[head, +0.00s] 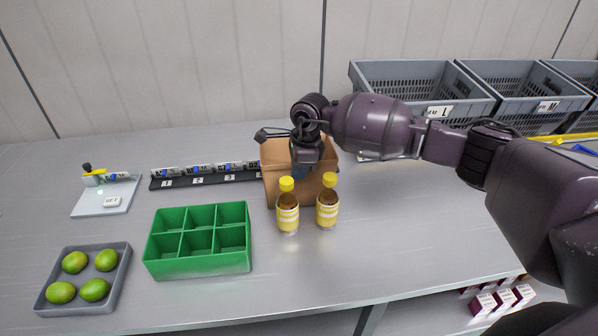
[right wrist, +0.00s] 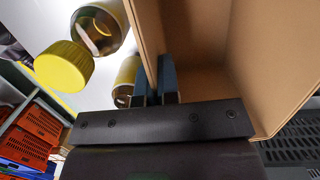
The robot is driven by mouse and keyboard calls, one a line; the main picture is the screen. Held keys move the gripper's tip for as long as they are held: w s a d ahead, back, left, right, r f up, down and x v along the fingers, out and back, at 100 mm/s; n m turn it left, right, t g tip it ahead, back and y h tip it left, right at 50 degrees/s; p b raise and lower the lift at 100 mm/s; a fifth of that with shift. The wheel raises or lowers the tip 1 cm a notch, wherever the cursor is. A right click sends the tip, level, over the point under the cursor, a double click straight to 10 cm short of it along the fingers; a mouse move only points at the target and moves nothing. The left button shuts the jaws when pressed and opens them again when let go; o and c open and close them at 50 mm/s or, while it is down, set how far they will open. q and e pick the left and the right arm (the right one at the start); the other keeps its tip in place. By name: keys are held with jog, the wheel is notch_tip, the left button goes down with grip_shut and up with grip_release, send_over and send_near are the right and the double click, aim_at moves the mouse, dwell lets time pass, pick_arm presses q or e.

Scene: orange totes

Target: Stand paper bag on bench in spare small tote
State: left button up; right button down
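The brown paper bag (head: 275,158) stands open-topped on the bench behind two bottles. My right gripper (head: 305,170) points down at its near side, and my arm hides part of the bag. In the right wrist view the gripper's fingers (right wrist: 157,85) are close together with the rim of one wall of the bag (right wrist: 205,40) between them. Orange totes (right wrist: 35,125) show in the right wrist view at the lower left, on a rack; whether one is the spare small tote, I cannot tell. My left gripper is not in view.
Two yellow-capped bottles, the left (head: 288,212) and right (head: 327,207), stand close in front of the bag. A green divided tray (head: 200,265), a grey tray of limes (head: 125,265) and a black labelled strip (head: 205,180) are left. Grey crates (head: 430,85) stand back right.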

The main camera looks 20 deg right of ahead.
jog(key=shift+f, duration=0.35)
jog(key=shift+f, duration=0.15)
jog(key=c, duration=1.4)
grip_release()
jog(key=shift+o, duration=0.2)
